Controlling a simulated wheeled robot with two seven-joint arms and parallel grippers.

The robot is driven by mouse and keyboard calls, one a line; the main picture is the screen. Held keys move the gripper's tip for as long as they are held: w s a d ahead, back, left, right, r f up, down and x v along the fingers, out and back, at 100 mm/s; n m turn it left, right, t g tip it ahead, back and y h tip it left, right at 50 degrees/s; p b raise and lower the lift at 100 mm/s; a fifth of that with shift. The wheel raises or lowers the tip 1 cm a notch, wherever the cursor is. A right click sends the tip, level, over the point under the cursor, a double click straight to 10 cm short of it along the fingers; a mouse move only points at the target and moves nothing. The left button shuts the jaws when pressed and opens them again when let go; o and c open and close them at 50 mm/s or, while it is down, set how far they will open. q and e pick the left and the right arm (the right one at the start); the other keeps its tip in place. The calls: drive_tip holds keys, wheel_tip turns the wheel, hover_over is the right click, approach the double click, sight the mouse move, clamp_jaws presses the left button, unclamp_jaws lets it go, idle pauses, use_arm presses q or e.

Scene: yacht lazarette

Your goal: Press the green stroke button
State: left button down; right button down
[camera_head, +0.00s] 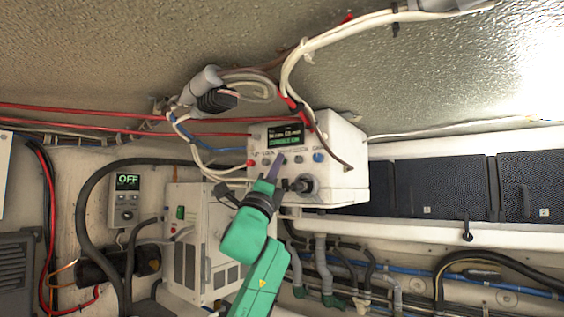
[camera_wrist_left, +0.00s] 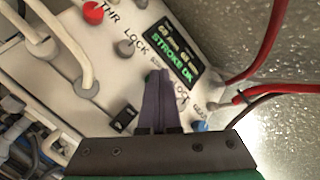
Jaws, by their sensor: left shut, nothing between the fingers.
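The white control box (camera_head: 345,165) hangs under the ceiling, with a small lit display (camera_head: 285,136). In the left wrist view the display (camera_wrist_left: 175,53) reads "STROKE OK" in green. A row of buttons runs below it, with a red one (camera_wrist_left: 93,12) at one end and a blue one (camera_wrist_left: 200,125) at the other. The green stroke button (camera_wrist_left: 148,76) is mostly hidden; only a dark green sliver shows beside the fingertips. My left gripper (camera_head: 279,158) is shut and empty, its fingertips at the button row. I cannot tell whether they touch the button.
A black round connector (camera_head: 303,185) sticks out of the box's lower front, close to my gripper. White cables (camera_head: 290,75) and red lines loop around the box. A grey-white cabinet (camera_head: 188,255) stands below left. A small unit (camera_head: 126,200) reads "OFF".

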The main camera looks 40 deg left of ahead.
use_arm(q)
drive_tip(key=shift+s+f, duration=0.1)
drive_tip(key=shift+s, duration=0.6)
drive_tip(key=shift+s+b, duration=0.1)
drive_tip(key=shift+b, duration=0.2)
drive_tip(key=s+b, duration=0.1)
drive_tip(key=s, duration=0.3)
drive_tip(key=shift+s+d, duration=0.1)
drive_tip(key=shift+s, duration=0.3)
drive_tip(key=shift+w, duration=0.1)
